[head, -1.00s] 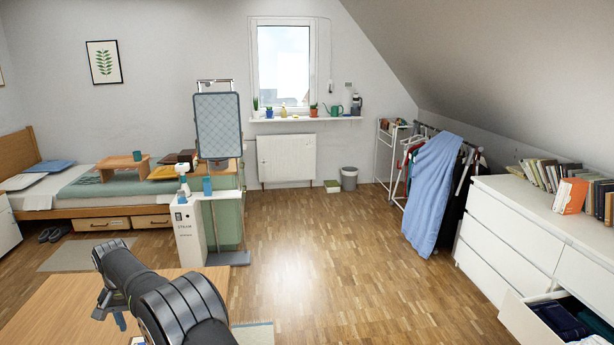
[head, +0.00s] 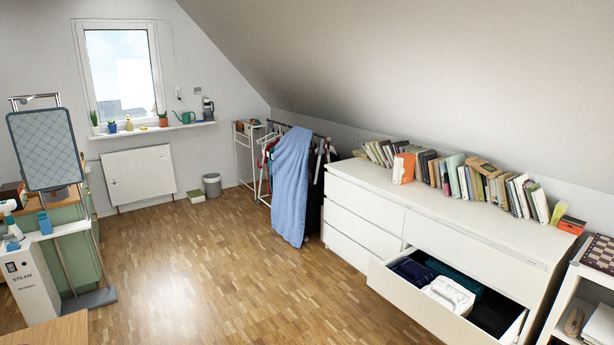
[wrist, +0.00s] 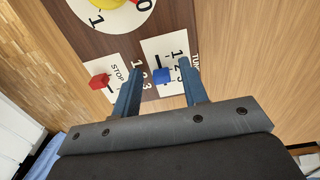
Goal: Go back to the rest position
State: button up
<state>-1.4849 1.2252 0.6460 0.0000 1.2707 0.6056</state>
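My gripper (wrist: 160,66) shows in the wrist view with its two blue-grey fingers spread apart, open. It points toward a dark brown panel (wrist: 83,30) on a light wooden surface. A blue knob (wrist: 162,76) on a white label appears between the fingers, with gaps on both sides. A red knob (wrist: 98,82) beside a "STOP" label lies left of the fingers. Part of a yellow knob (wrist: 106,3) shows at the top edge. I cannot tell how far the fingertips are from the panel. Neither my arm nor my gripper shows in the head view.
A white dresser (head: 366,206) stands at right with one drawer (head: 417,309) open, holding folded dark cloth and a white item (head: 449,294). Books line its top. A clothes rack with a blue cloth (head: 291,185) stands beyond. The floor (head: 230,260) in the middle is clear.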

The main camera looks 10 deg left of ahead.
jog(key=shift+w+a+r, duration=0.1)
jog(key=shift+a+r, duration=0.05)
notch_tip(320, 180, up, 17)
notch_tip(320, 180, down, 17)
jog(key=shift+f, duration=0.15)
jog(key=shift+s+d+f, duration=0.1)
jog(key=shift+s+d, duration=0.15)
jog(key=shift+d, duration=0.05)
jog(key=shift+s+d, duration=0.35)
jog(key=shift+d, duration=0.15)
notch_tip(320, 180, up, 18)
jog(key=w+d+r+m+g+y, duration=0.1)
jog(key=w+d+r+y, duration=0.2)
jog(key=d, duration=0.5)
jog(key=shift+d+r+y, duration=0.4)
jog(key=shift+r+y, duration=0.2)
jog(key=shift+r, duration=0.25)
